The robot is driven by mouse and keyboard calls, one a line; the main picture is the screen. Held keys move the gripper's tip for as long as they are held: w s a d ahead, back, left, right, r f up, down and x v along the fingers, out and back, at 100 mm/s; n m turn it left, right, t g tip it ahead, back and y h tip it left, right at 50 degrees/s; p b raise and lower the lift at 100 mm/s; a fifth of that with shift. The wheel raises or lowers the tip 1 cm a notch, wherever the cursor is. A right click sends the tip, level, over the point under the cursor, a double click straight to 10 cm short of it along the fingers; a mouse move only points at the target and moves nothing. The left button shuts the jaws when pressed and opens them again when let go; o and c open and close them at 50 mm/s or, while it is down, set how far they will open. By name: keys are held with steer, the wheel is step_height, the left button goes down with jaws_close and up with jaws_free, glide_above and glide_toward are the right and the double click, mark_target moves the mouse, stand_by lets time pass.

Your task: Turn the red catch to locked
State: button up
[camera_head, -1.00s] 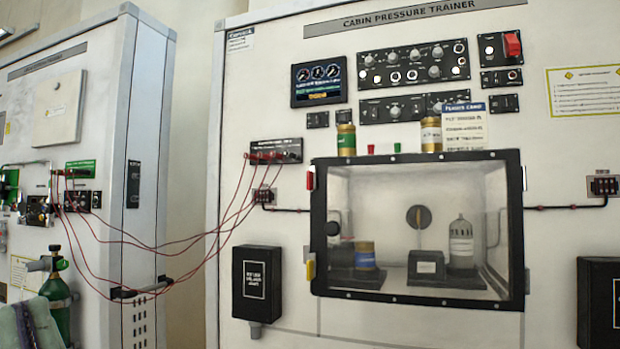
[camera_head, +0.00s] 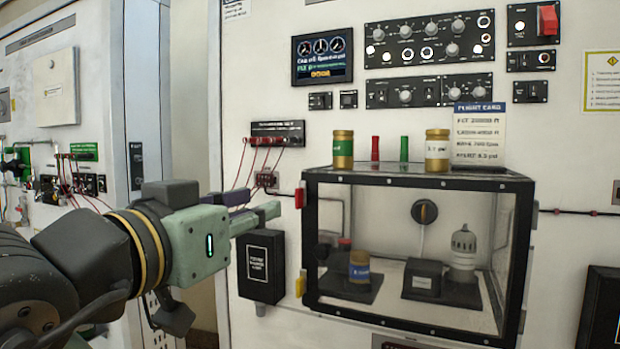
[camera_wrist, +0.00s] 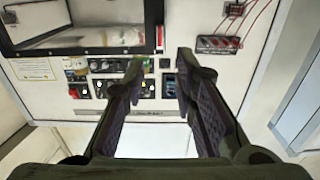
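The red catch (camera_head: 300,195) is a small upright block on the upper left edge of the clear chamber's black frame (camera_head: 309,240). A yellow catch (camera_head: 300,284) sits lower on the same edge. My gripper (camera_head: 268,214) is left of the red catch in the head view, with its fingers pointing right and apart from the catch. In the wrist view my gripper (camera_wrist: 161,60) is open, with nothing between its fingers. That view is upside down, and the red catch (camera_wrist: 159,38) shows small beyond the fingertips at the frame's edge.
A black box (camera_head: 262,266) is on the panel below my fingers. A connector block (camera_head: 277,134) with red leads hangs just above them. Gold canisters (camera_head: 343,149) and red and green pieces stand on the chamber top. A red switch cover (camera_head: 548,20) is at upper right.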

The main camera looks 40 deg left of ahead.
mark_target(297, 196)
steer(key=p+x, duration=0.3)
steer(key=x, duration=0.7)
steer(key=shift+w+f, duration=0.1)
steer(key=shift+w, duration=0.25)
jaws_close()
